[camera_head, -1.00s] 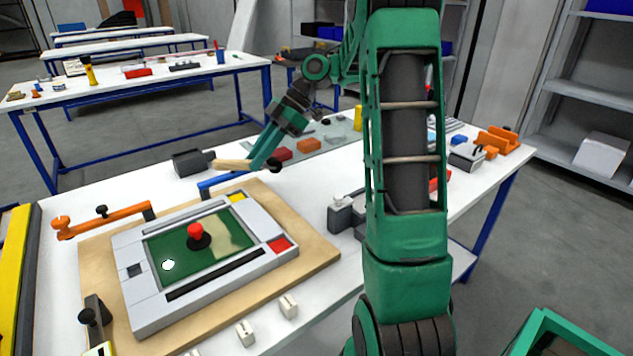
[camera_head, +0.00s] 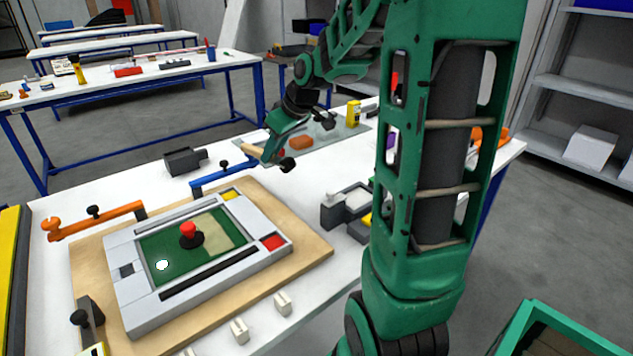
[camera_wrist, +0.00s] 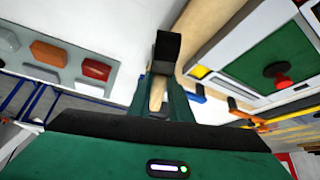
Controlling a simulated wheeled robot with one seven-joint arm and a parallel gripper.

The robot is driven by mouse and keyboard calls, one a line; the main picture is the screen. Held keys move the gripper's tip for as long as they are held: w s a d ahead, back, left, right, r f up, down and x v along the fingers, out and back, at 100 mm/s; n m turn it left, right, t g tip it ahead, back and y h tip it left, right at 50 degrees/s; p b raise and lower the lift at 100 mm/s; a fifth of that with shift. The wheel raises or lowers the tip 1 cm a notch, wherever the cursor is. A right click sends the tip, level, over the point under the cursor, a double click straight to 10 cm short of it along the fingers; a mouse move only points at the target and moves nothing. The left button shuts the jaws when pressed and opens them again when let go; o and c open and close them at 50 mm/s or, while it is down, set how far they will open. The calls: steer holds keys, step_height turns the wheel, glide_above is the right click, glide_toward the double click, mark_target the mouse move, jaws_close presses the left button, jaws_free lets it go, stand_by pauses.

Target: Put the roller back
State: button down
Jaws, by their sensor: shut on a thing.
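My gripper (camera_head: 277,158) is shut on a tan, rod-like piece, which looks like the roller (camera_head: 253,150). The gripper holds it above the white table, behind the framed green panel. The piece sticks out to the left of the fingers. In the wrist view, part of the roller (camera_wrist: 157,92) shows between the green fingers, below a dark block-shaped end; I cannot tell whether that end belongs to the roller. Much of the roller is hidden by the fingers.
A grey mat (camera_head: 335,144) with an orange block (camera_head: 301,143) lies behind the gripper. A dark grey block (camera_head: 183,161) stands to the left. The grey frame (camera_head: 140,312) with a red knob (camera_head: 188,229) sits in front, beside a blue handle (camera_head: 222,174).

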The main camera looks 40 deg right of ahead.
steer(key=s+d+f+m, duration=0.1)
steer(key=d+f, duration=0.1)
steer(key=d, duration=0.3)
steer(key=s+d+f+m+h, duration=0.1)
steer(key=d+f, duration=0.1)
steer(key=d, duration=0.3)
steer(key=s+d+f+m+h, duration=0.1)
steer(key=d+f, duration=0.2)
steer(key=d, duration=0.2)
steer(key=shift+s+d+f+m+g, duration=0.1)
steer(key=shift+d+m+g, duration=0.25)
steer(key=shift+m+g, duration=0.05)
steer(key=shift+f, duration=2)
steer(key=shift+f, duration=0.15)
steer(key=c, duration=1.6)
jaws_free()
steer(key=v, duration=1.2)
steer(key=shift+a, duration=0.1)
